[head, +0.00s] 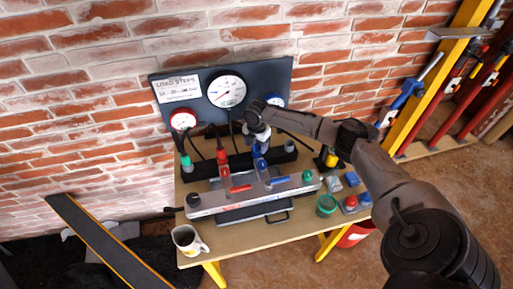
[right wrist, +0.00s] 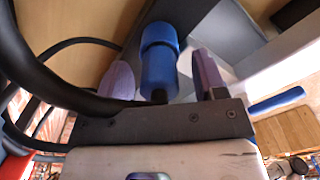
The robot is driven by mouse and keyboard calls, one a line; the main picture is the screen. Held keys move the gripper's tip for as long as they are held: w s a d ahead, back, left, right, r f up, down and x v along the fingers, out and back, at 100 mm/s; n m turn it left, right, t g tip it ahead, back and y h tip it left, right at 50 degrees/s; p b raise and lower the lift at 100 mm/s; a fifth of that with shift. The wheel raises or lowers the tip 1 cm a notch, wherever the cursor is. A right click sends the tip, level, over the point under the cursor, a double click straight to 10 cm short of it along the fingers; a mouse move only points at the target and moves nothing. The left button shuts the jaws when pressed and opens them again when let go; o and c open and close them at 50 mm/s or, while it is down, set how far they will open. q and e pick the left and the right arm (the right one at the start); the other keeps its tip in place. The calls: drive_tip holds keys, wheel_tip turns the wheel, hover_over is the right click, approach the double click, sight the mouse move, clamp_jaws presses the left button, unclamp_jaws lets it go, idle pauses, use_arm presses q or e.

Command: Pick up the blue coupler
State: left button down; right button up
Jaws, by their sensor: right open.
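The blue coupler (head: 260,156) stands at the back of the workbench, right of a red coupler (head: 223,162). In the right wrist view the blue coupler (right wrist: 159,65) is a ribbed blue cylinder with a wider top end. My right gripper (head: 259,141) is directly over it, partly hiding it in the head view. In the right wrist view the two purple fingers are apart, one on each side of the coupler. I cannot tell whether either finger touches it. My left gripper is not in view.
A dark panel with gauges (head: 227,91) stands behind, against the brick wall. Black hoses run around the couplers, one close by the gripper. A grey manifold (head: 250,195) lies in front.

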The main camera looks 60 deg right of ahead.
drive_tip(key=c, duration=1)
drive_tip(key=shift+r, duration=0.1)
drive_tip(key=shift+r, duration=0.35)
wheel_tip(320, 180, up, 4)
drive_tip(key=shift+f+p, duration=0.25)
drive_tip(key=shift+p, duration=0.25)
drive_tip(key=s+r, duration=0.2)
drive_tip(key=s, duration=0.1)
drive_tip(key=s+d+r+p, duration=0.1)
drive_tip(key=s+r, duration=0.1)
drive_tip(key=s, duration=0.2)
drive_tip(key=s+d+r, duration=0.1)
drive_tip(key=s+r, duration=0.1)
drive_tip(key=s, duration=0.2)
drive_tip(key=shift+s+d+r+p, duration=0.15)
drive_tip(key=shift+s+r+p, duration=0.05)
drive_tip(key=shift+r+p, duration=0.2)
